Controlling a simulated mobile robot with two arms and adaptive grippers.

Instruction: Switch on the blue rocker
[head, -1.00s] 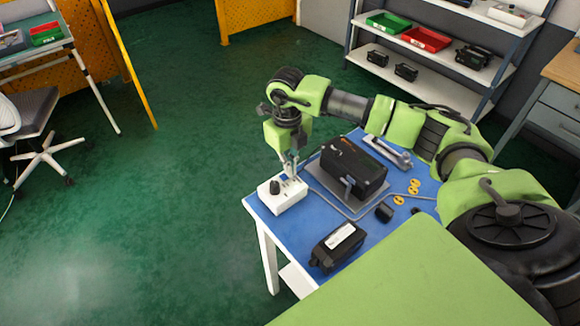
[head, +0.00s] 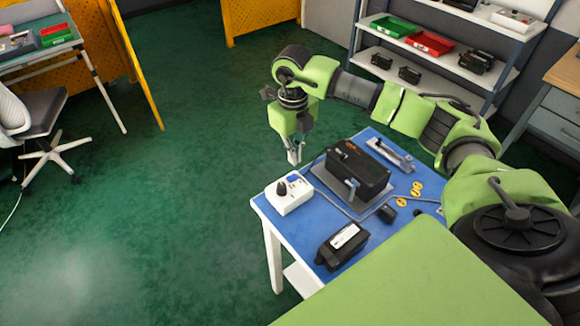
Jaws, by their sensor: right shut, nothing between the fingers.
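The white control box (head: 290,198) sits on the blue table near its far left corner. It has a black knob (head: 282,187) and a small blue rocker (head: 293,178) on top. Which way the rocker is tipped is too small to tell. My right gripper (head: 294,159) points down, shut and empty, above and just behind the box, apart from it. My left gripper is not in view.
A black device (head: 352,170) stands on a grey plate right of the box, with a grey cable around it. A black box with a white label (head: 342,245) lies at the front. Yellow pieces (head: 416,188) and a small black block (head: 387,213) lie to the right.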

